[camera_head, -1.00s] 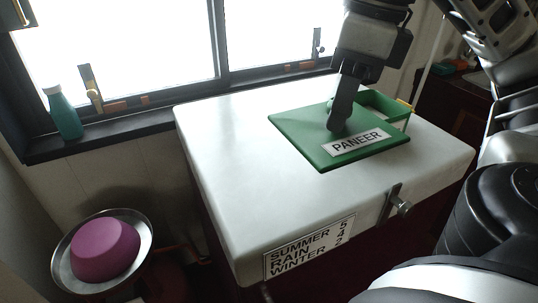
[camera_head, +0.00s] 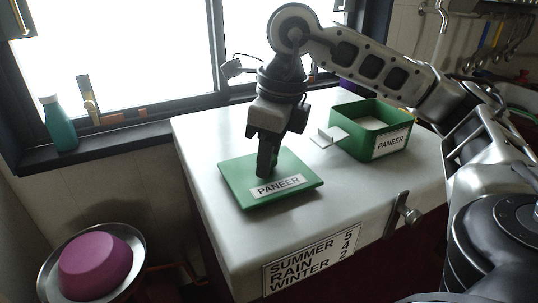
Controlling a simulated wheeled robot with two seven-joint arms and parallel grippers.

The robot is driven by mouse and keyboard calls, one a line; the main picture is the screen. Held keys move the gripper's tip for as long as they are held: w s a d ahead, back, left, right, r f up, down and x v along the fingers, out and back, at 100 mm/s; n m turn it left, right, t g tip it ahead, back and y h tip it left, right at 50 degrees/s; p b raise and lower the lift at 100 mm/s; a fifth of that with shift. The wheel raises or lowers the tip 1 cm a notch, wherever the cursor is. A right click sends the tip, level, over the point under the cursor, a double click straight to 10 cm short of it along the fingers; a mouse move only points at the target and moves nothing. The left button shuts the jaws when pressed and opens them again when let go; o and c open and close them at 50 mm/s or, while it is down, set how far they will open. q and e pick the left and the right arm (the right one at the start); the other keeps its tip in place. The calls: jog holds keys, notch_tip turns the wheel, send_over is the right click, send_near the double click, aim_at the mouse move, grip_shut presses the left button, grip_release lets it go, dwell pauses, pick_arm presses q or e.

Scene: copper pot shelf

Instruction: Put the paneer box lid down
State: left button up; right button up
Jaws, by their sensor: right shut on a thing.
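The green paneer box lid (camera_head: 300,189), with a white PANEER label, is flat and level at the left of the white chest top. My right gripper (camera_head: 266,172) is shut on the middle of the lid from above, its fingers hiding the grip point. The lid is on or just above the chest top; I cannot tell which. The green paneer box (camera_head: 372,133) stands open to the right of the lid, with pale contents showing inside. My left gripper is not in view.
The white chest (camera_head: 215,234) has free top around the lid. A small white card (camera_head: 333,136) shows beside the box. A teal bottle (camera_head: 60,124) stands on the window sill. A purple tub (camera_head: 95,268) sits in a metal bowl at lower left.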

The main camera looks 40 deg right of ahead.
aim_at(274, 157)
jog(key=shift+f, duration=0.25)
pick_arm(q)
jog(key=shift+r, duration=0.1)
pick_arm(e)
jog(key=o, duration=1)
jog(key=shift+c, duration=0.2)
jog(key=shift+r, duration=0.15)
jog(key=shift+r, duration=0.3)
jog(key=r, duration=0.2)
jog(key=r+p, duration=0.1)
jog(key=r, duration=0.3)
jog(key=shift+s+d+r, duration=0.15)
jog(key=shift+s+d, duration=0.05)
jog(key=shift+s, duration=0.15)
pick_arm(q)
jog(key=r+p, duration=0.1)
jog(key=p, duration=0.2)
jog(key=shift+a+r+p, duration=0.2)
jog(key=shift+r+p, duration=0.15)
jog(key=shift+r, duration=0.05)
pick_arm(e)
jog(key=r, duration=0.3)
jog(key=s+r, duration=0.1)
jog(key=r, duration=0.1)
jog(key=shift+d+r, duration=0.15)
jog(key=shift+d, duration=0.05)
